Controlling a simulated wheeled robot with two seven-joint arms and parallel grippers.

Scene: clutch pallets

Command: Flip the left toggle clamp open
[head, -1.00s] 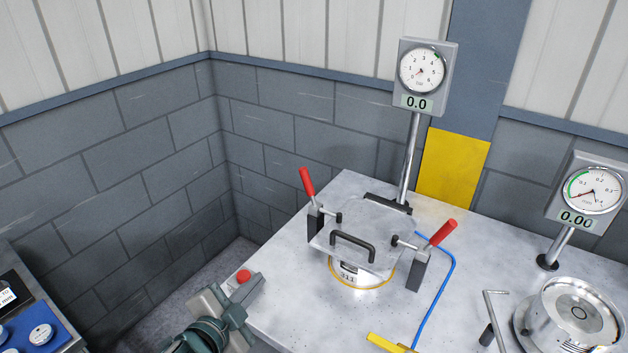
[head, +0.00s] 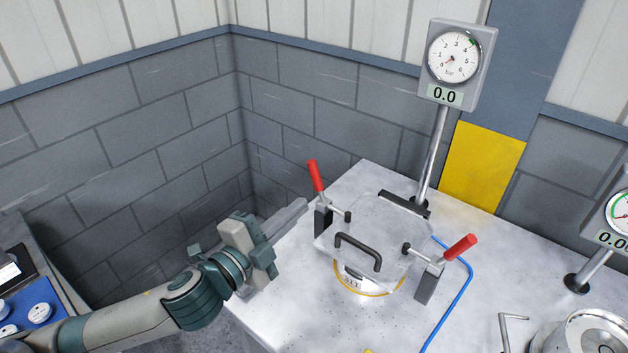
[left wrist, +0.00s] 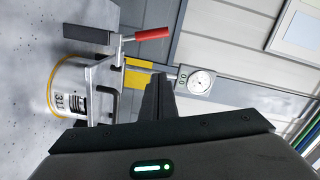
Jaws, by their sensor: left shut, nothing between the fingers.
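My left gripper (head: 301,208) is shut and empty. Its fingers point at the clamp from the left, with the tips a little short of the clamp body. In the left wrist view the closed fingers (left wrist: 157,92) are below the handle and apart from it. My right gripper is out of view.
The right clamp (head: 428,284) has its red handle tilted out to the right. A black lid handle (head: 358,250) rises in front. A gauge on a post (head: 432,155) stands behind. A blue hose (head: 450,308) runs along the right.

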